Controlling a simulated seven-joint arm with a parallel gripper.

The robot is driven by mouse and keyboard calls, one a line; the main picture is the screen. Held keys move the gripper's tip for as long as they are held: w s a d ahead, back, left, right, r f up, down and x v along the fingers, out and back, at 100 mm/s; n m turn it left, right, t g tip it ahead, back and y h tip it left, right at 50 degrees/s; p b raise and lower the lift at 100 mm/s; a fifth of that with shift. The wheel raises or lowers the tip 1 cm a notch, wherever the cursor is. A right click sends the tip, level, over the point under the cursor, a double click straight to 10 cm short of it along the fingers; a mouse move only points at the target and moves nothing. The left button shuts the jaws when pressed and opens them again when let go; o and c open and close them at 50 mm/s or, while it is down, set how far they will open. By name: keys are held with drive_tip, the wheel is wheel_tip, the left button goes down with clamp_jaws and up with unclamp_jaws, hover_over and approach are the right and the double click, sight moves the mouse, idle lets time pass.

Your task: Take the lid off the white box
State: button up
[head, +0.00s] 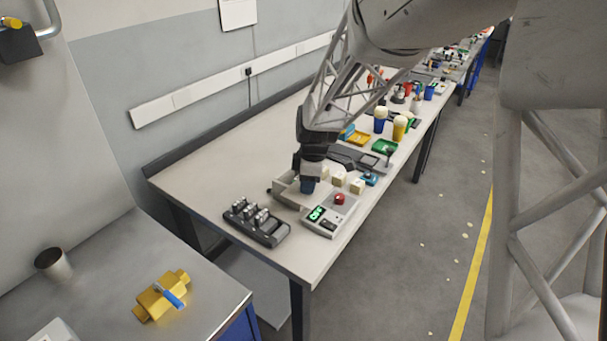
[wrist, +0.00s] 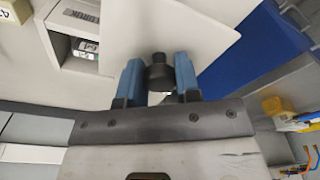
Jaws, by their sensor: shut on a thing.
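My gripper (wrist: 159,78) is shut on the black knob (wrist: 158,71) of a pale, flat lid (wrist: 185,30); the knob sits between its blue fingers. In the head view my gripper (head: 308,186) points down over the white box (head: 284,193) near the table's front end and hides part of it. In the wrist view a pale box-like body with a recessed inside (wrist: 52,45) and labelled pieces shows beside the lid's left edge. I cannot tell whether the lid still touches the box.
A device with a green display (head: 318,213) and red button (head: 339,199) stands close on the right. A black switch unit (head: 257,223) is in front. Small cream blocks (head: 357,186) are just behind. The table's left part (head: 220,165) is clear.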

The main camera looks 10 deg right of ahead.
sight(310, 202)
drive_tip(key=shift+s+d+r, duration=0.1)
drive_tip(key=shift+s+r, duration=0.1)
drive_tip(key=shift+s, duration=1.35)
drive_tip(key=shift+s+n, duration=0.3)
drive_tip(key=shift+s, duration=0.55)
drive_tip(key=s+f+n, duration=0.1)
drive_tip(key=s+n, duration=0.3)
drive_tip(key=s, duration=0.6)
drive_tip(key=s+f+n+g, duration=0.1)
drive_tip(key=s+n, duration=0.3)
drive_tip(key=s, duration=0.7)
drive_tip(key=shift+a+f, duration=0.25)
drive_tip(key=shift+f, duration=0.5)
drive_tip(key=shift+w, duration=0.15)
drive_tip(key=w+a+f, duration=0.1)
drive_tip(key=w+a, duration=0.1)
drive_tip(key=w, duration=1.3)
drive_tip(key=shift+w+f, duration=0.2)
drive_tip(key=shift+w, duration=0.15)
drive_tip(key=shift+f, duration=0.1)
drive_tip(key=shift+f, duration=1.7)
drive_tip(key=shift+f, duration=0.6)
